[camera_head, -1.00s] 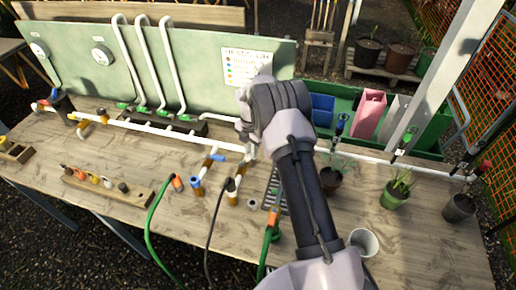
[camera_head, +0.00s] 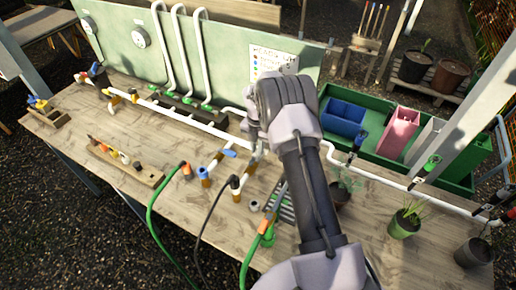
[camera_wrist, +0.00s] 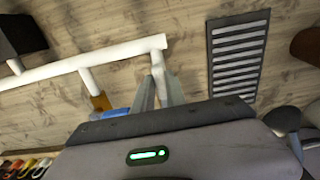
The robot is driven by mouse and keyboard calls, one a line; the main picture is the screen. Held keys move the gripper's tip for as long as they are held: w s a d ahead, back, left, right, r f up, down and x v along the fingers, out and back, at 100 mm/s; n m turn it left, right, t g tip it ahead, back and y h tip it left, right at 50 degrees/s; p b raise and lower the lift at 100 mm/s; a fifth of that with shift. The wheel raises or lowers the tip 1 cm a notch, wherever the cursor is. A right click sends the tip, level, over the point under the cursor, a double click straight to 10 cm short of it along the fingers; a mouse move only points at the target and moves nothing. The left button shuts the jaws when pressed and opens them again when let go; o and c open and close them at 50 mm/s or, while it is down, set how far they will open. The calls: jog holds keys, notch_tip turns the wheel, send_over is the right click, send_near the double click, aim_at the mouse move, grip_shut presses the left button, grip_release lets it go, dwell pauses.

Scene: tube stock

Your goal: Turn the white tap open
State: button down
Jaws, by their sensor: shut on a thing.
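The white tap sits on the end branch of the white pipe (camera_head: 190,120) on the wooden bench. My gripper (camera_wrist: 157,92) is shut around the lower end of a white piece (camera_wrist: 158,66) on that branch, which I take to be the tap. My fingers and wrist hide most of it, so its handle angle cannot be told. In the head view my gripper (camera_head: 256,152) reaches down at the branch, just right of the blue-handled tap (camera_head: 229,153). That tap, with its brass body, also shows in the wrist view (camera_wrist: 112,112), left of my fingers.
A black hose (camera_head: 209,222) and green hoses (camera_head: 153,222) hang from outlets at the front. A slotted grate (camera_wrist: 238,55) lies right of my fingers. A green tray (camera_head: 365,160) with bins and potted plants (camera_head: 405,222) stand to the right.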

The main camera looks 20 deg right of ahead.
aim_at(257, 151)
dwell(0.3)
jog(key=c, duration=1.4)
grip_release()
jog(key=shift+o, duration=0.2)
jog(key=shift+r, duration=0.1)
notch_tip(257, 151, up, 17)
jog(key=p, duration=0.2)
jog(key=shift+r, duration=0.2)
jog(key=shift+f, duration=0.1)
